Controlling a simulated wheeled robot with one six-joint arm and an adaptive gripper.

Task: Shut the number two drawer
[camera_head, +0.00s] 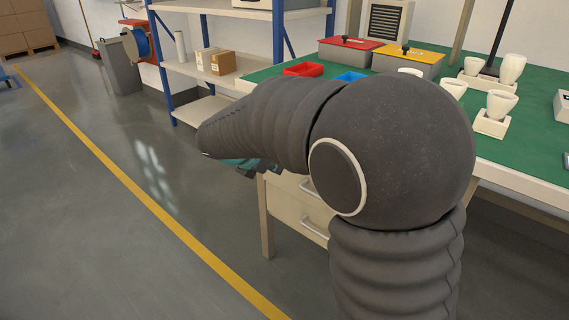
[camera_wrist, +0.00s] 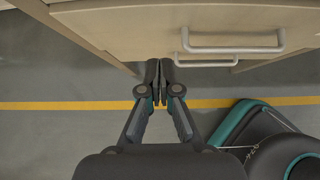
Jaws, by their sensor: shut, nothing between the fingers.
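The pale drawer unit hangs under the green-topped bench. In the head view its lower drawer front (camera_head: 292,218) and two bar handles show below my arm, which hides much of the unit. In the wrist view a pale drawer front (camera_wrist: 140,28) fills the top, with a larger handle (camera_wrist: 235,49) and a second handle (camera_wrist: 208,63) just beneath it. I see no drawer number, and cannot tell how far either drawer stands out. My gripper (camera_wrist: 160,84) is shut and empty, its tips close to the drawer front, left of the handles; contact is unclear. In the head view my gripper (camera_head: 260,168) is partly hidden.
A bench leg (camera_head: 265,215) stands left of the drawers. Blue-framed shelving (camera_head: 278,35) stands behind. The grey floor (camera_head: 100,210) at left is clear, crossed by a yellow line.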

